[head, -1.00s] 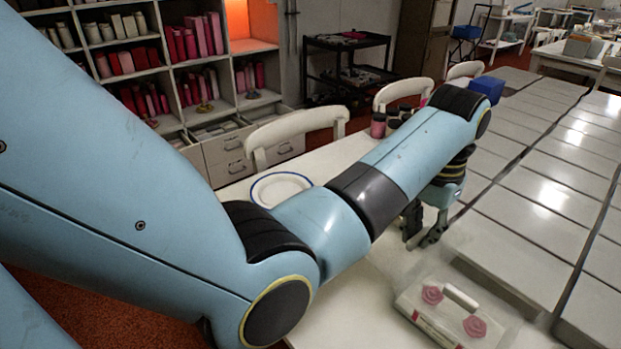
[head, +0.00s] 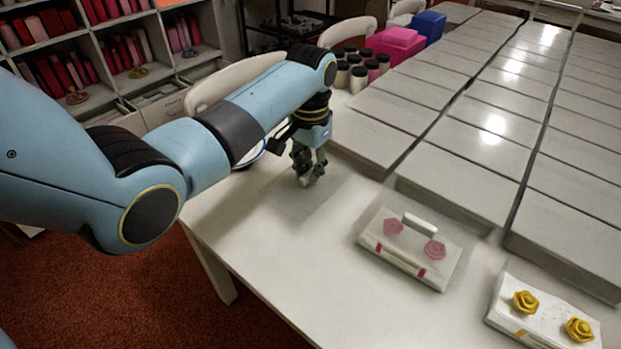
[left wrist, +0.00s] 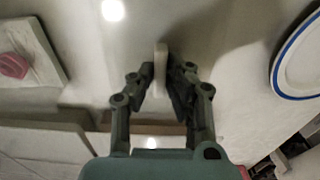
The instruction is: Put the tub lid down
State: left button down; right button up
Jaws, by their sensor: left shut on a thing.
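My left gripper (head: 309,178) points down over the bare white table, left of the box with pink roses. In the left wrist view its fingers (left wrist: 160,88) are shut on an upright white bar (left wrist: 160,62), which looks like the handle of the tub lid. The lid's body looks clear and its outline is too faint to make out. I cannot tell whether it touches the table. A white box with pink roses (head: 408,259) has a similar white handle (head: 420,225) above it, apparently on a clear cover. A box with yellow roses (head: 541,316) shows no handle. My right gripper is not in view.
A blue-rimmed white plate (left wrist: 283,60) lies beside the gripper. Raised pale slabs (head: 458,193) fill the table's right side. Jars (head: 358,80), a pink box (head: 396,44) and a blue box (head: 430,26) stand at the back.

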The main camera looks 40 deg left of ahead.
aim_at(311, 172)
pick_arm(q)
notch_tip(311, 172, down, 3)
jog(key=shift+f, duration=0.1)
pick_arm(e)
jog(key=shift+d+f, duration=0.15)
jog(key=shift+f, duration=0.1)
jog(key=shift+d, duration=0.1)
pick_arm(q)
jog(key=c, duration=1.3)
grip_release()
jog(key=shift+c, duration=0.2)
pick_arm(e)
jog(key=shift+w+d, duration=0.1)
pick_arm(q)
notch_tip(311, 172, up, 12)
jog(key=shift+r+p, duration=0.15)
jog(key=shift+p, duration=0.5)
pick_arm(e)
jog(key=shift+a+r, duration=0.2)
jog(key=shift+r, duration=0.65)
